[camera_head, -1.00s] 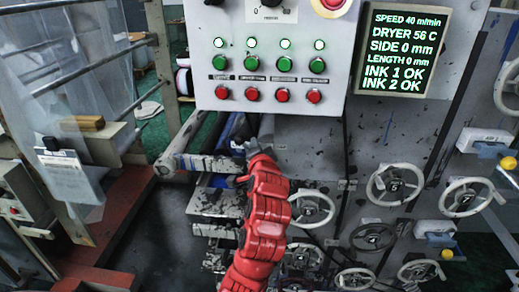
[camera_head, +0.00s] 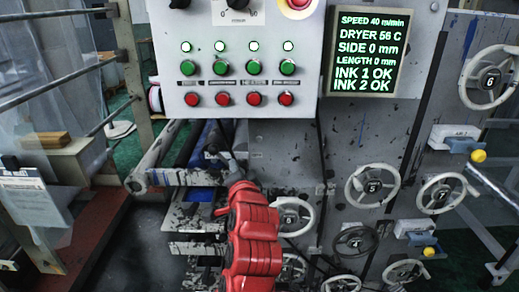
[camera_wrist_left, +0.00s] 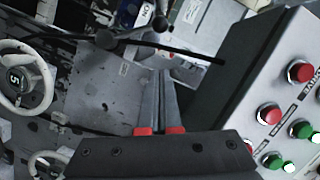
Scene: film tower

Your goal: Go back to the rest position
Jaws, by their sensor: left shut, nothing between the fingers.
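My left arm is red and comes up from the bottom of the head view. Its gripper (camera_head: 228,160) shows small and partly hidden behind the red links, in front of the machine's grey face below the button panel. In the left wrist view the two grey fingers (camera_wrist_left: 160,105) lie close together, shut with nothing between them. They point at the grey machine face and appear clear of the panel to their right. My right gripper is not in view.
The button panel (camera_head: 235,130) hangs above my left arm, with a screen (camera_head: 374,60) to its right. Several handwheels (camera_head: 372,185) stick out at the right. Rollers (camera_head: 165,160) lie left of the gripper. A wooden block (camera_head: 55,141) sits on a ledge farther left.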

